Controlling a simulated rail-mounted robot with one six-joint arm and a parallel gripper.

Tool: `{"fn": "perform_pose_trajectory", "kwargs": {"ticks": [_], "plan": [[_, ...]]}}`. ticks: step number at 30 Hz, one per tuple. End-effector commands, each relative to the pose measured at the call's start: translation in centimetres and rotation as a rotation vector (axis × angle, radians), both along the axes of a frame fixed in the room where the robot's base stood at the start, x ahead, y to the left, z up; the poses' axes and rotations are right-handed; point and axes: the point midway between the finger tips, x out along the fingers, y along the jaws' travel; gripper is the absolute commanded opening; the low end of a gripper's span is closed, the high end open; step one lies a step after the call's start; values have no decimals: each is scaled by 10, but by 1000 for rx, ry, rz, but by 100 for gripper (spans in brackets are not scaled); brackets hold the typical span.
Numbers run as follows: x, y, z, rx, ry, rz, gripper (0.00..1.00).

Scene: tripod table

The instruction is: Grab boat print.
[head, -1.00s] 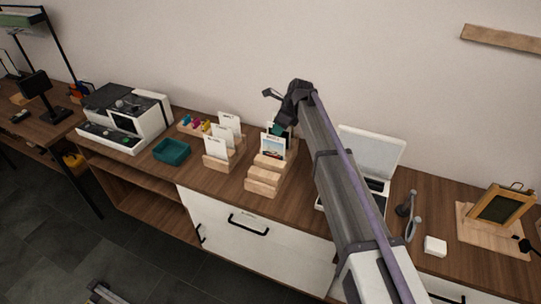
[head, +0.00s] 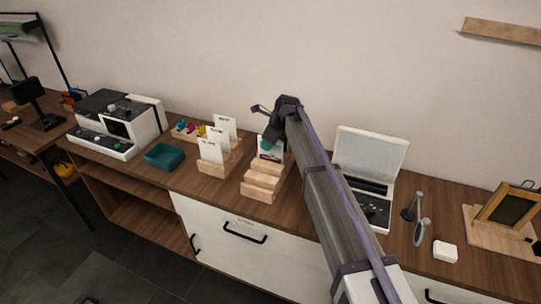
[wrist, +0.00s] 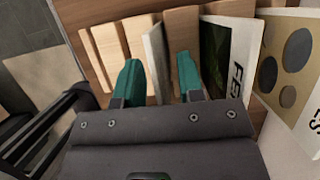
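A white-bordered print (head: 269,155) with a small picture stands upright in a stepped wooden rack (head: 262,183) in the head view; it appears to be the boat print, but its picture is too small to be sure. My gripper (wrist: 158,80) is over the rack. Its two teal fingers are apart in the wrist view, one on each side of a pale card (wrist: 154,55) seen nearly edge-on. I see no clear contact, and the card's picture face is hidden. To its right stands a dark green print (wrist: 216,52) with large lettering.
A print with round spots (wrist: 290,75) stands farther right in the wrist view. Left of the rack are another holder with white cards (head: 212,151) and a teal tray (head: 164,157). An open white case (head: 369,160) stands to the right, close to my arm.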

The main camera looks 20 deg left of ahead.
Motion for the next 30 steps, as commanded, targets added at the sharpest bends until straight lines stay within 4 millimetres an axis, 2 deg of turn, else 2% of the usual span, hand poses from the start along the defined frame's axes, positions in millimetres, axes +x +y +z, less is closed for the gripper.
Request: {"fn": "perform_pose_trajectory", "kwargs": {"ticks": [15,26,30], "plan": [[0,0,-4,0,0,0,35],[0,0,-4,0,0,0,1],[0,0,-4,0,0,0,0]]}}
